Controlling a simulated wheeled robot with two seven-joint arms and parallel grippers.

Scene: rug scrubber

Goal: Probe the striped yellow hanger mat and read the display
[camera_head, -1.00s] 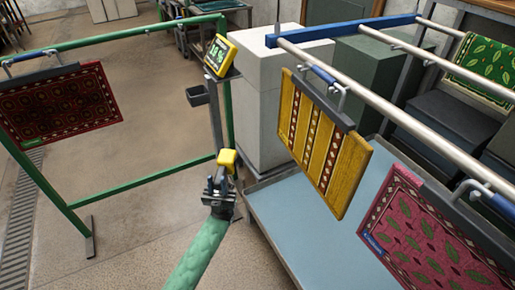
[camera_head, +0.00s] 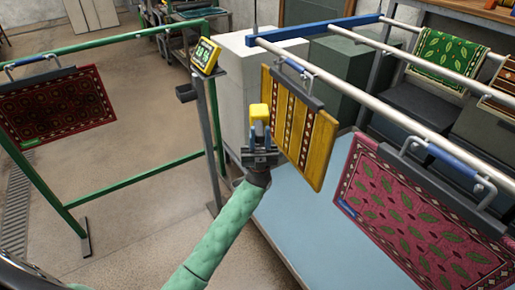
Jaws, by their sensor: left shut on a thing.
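The striped yellow hanger mat (camera_head: 298,128) hangs from a dark clamp bar on the rail at the centre right. It has brown patterned stripes. My left gripper (camera_head: 260,140) is shut on a yellow probe (camera_head: 260,113), held upright just left of the mat's left edge. I cannot tell whether the probe touches the mat. The display (camera_head: 206,56) is a yellow-framed unit on a post at the upper middle. Its screen shows bright green characters, too small to read surely. My right gripper is not in view.
A pink leaf-patterned mat (camera_head: 400,215) hangs at the right and a green leaf mat (camera_head: 447,60) behind. A dark red mat (camera_head: 55,105) hangs on the green frame (camera_head: 135,182) at left. A pale blue tray (camera_head: 285,215) lies below the rails.

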